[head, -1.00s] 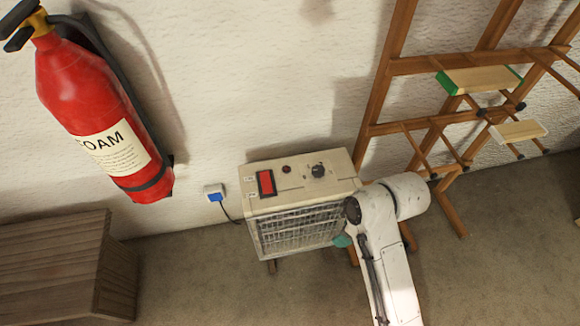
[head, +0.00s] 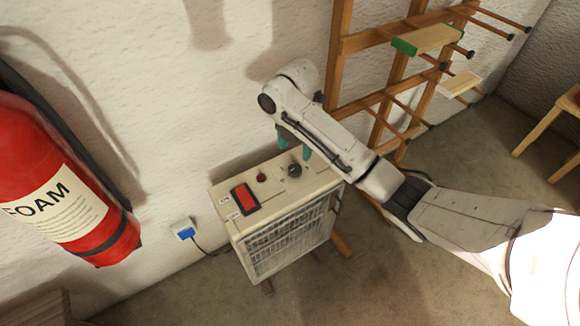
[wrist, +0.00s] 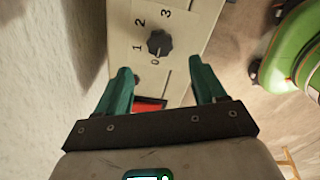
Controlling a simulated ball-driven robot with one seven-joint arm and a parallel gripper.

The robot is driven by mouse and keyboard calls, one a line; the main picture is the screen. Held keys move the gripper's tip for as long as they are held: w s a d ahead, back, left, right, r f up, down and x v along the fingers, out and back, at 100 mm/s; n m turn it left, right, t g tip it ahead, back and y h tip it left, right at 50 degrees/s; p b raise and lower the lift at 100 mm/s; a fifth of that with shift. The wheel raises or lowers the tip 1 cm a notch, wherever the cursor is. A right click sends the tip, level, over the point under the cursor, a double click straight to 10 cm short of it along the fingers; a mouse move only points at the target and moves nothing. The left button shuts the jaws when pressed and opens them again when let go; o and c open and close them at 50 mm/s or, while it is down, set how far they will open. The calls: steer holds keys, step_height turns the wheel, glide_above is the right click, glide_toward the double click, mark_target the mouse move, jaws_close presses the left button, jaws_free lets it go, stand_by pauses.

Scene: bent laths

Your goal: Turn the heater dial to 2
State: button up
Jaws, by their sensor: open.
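The heater (head: 285,230) is a cream box with a front grille, standing on the floor by the wall. Its black dial (head: 294,170) is on the top panel; in the wrist view the dial (wrist: 160,43) has 0, 1, 2 and 3 printed around it. The dial's pointer seems to face 0, though it is small. My gripper (head: 294,146) is above the top panel, close to the dial. Its teal fingers (wrist: 160,70) are open and empty, pointing towards the panel; in the wrist view the dial shows beyond and between the fingertips, apparently untouched.
A red switch (head: 244,199) and a small red lamp (head: 262,178) share the panel with the dial. A blue-and-white wall plug (head: 184,230) and a red extinguisher (head: 65,190) are on the left. A wooden rack (head: 341,60) stands close behind on the right.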

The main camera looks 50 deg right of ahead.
mark_target(295, 169)
step_height(295, 169, down, 8)
steer(key=shift+f+b, duration=0.25)
steer(key=shift+b, duration=0.45)
steer(key=shift+c, duration=0.2)
steer(key=c, duration=1)
